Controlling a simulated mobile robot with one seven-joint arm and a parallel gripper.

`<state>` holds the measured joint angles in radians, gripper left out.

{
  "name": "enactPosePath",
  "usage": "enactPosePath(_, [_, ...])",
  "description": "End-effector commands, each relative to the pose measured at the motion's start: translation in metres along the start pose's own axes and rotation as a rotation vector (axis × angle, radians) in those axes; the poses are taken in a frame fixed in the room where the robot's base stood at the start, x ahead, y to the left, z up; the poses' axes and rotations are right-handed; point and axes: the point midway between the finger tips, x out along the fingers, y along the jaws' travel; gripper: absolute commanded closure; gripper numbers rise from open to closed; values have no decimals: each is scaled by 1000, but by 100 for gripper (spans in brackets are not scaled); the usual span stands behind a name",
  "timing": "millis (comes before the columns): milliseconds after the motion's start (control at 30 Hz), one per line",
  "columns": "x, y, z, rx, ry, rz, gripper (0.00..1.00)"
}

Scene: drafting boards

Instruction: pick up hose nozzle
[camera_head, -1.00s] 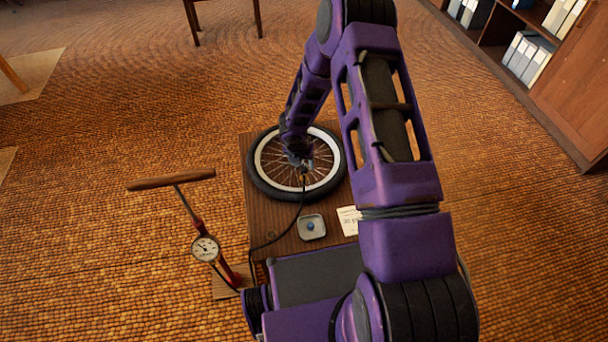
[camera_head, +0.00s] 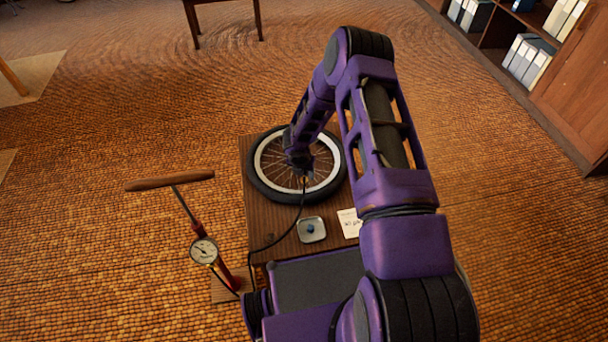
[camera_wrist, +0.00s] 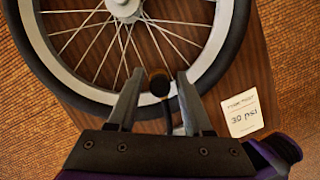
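The hose nozzle (camera_wrist: 159,84) shows in the wrist view as a dark round end over the wheel's rim, with its black hose running down behind my gripper. My gripper (camera_wrist: 160,76) is open, with one finger on each side of the nozzle and a small gap on both sides. In the head view my gripper (camera_head: 301,168) is low over the near part of the wheel. The black hose (camera_head: 299,212) leads from there towards the pump; the nozzle itself is hard to make out in that view.
The spoked wheel (camera_head: 257,182) lies flat on a brown board (camera_head: 285,246). A small tray (camera_head: 311,230) with a blue item and a "30 psi" card (camera_wrist: 241,108) lie nearby. The pump with its gauge (camera_head: 204,250) stands at left. A shelf is at upper right.

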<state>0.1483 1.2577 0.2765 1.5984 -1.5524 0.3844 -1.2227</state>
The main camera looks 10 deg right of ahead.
Motion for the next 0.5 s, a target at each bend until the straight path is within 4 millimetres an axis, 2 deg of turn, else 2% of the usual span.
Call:
enactPosePath(33, [0,0,0,0,0,0,60])
enactPosePath(200, [0,0,0,0,0,0,91])
enactPosePath(267, [0,0,0,0,0,0,100])
enactPosePath(500, [0,0,0,0,0,0,100])
